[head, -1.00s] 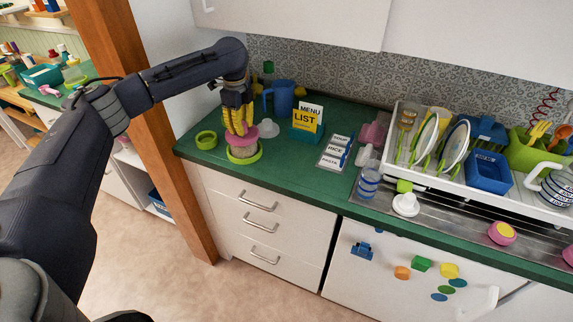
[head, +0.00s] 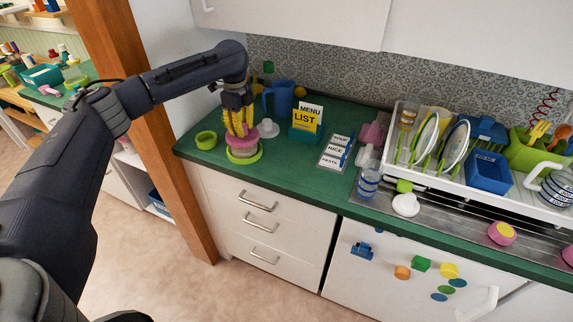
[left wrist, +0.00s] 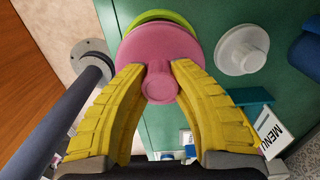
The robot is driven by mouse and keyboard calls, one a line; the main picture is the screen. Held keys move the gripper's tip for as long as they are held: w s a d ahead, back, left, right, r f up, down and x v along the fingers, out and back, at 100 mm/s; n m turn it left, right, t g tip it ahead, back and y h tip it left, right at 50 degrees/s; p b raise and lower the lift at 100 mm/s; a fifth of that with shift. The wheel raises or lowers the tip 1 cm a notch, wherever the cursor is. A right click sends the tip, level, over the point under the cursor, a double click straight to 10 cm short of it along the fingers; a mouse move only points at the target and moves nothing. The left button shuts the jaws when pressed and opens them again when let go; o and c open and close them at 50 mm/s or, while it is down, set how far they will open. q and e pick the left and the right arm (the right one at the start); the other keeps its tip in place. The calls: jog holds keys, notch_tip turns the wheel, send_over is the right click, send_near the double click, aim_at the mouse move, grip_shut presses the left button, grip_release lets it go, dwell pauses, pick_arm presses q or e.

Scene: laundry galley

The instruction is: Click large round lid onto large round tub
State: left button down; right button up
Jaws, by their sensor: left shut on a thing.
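The pink large round lid (head: 242,142) is held level by its knob in my left gripper (head: 240,128), whose yellow fingers are shut on it. The large round tub (head: 243,152) stands under the lid at the left of the green counter, in a lime-green ring (head: 246,160). The lid looks to be at the tub's top; I cannot tell whether it is seated. In the left wrist view the pink lid (left wrist: 150,45) covers the tub, with only a green edge (left wrist: 155,17) showing beyond it. My right gripper is not in view.
A white knobbed lid (head: 267,129) lies just right of the tub. A green ring (head: 206,140) lies to the left. A blue jug (head: 283,96) and the menu holder (head: 305,134) stand behind and right. A wooden post (head: 160,140) rises at the counter's left end.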

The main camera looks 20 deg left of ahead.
pick_arm(q)
jog(key=shift+f, duration=0.65)
dwell(0.4)
jog(key=c, duration=1.1)
grip_release()
jog(key=shift+c, duration=0.2)
jog(key=shift+c, duration=1.3)
jog(key=shift+r, duration=0.15)
jog(key=shift+r, duration=3.4)
